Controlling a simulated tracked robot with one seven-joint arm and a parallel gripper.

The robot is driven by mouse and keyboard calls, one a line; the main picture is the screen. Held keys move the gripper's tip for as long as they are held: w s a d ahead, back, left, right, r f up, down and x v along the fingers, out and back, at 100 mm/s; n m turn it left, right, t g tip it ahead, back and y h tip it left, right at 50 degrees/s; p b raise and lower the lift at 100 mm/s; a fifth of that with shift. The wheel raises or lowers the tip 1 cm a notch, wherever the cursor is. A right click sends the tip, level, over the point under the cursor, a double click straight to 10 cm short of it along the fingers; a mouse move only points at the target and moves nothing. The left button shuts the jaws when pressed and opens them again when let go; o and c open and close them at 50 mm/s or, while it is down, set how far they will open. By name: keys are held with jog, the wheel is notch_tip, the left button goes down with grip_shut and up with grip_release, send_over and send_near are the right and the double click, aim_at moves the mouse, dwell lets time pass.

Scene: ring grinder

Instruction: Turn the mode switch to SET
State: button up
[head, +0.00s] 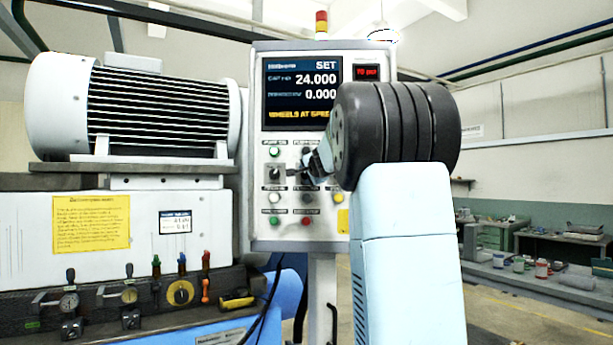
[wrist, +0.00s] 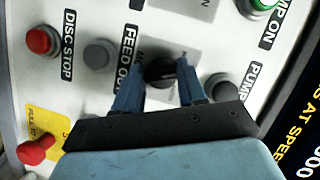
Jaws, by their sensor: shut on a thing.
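The mode switch appears to be the black knob (wrist: 163,72) on a pale plate in the wrist view. My gripper (wrist: 160,70) has one blue finger on each side of the knob and is shut on it. The lettering around the knob is mostly hidden or blurred. In the head view my gripper (head: 312,162) reaches the right column of the control panel (head: 257,120), where my wrist and gripper largely hide the knob. The panel's screen (head: 301,92) reads SET at its top right, with 24.000, 0.000 and WHEELS AT SPEED below.
Close to my fingers are the grey feed button (wrist: 100,54) and a dark pump button (wrist: 222,88). The red disc stop button (wrist: 40,40) and another red button (wrist: 36,150) lie further left. A second switch (head: 275,174) sits in the panel's left column. A motor (head: 150,110) stands left.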

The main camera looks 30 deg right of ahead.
jog(key=shift+d+f+m+t, duration=0.15)
jog(key=shift+m+t, duration=0.2)
jog(key=shift+m, duration=0.55)
jog(key=shift+d+f+m+t, duration=0.15)
jog(key=shift+m+t, duration=0.2)
jog(key=shift+m, duration=0.55)
jog(key=shift+a+f+m, duration=0.1)
jog(key=shift+m, duration=0.3)
jog(key=o, duration=1.1)
jog(key=shift+c, duration=0.2)
jog(key=shift+a+r, duration=0.1)
jog(key=shift+r, duration=0.1)
jog(key=s+a, duration=0.2)
jog(key=s, duration=1.1)
jog(key=shift+s, duration=0.35)
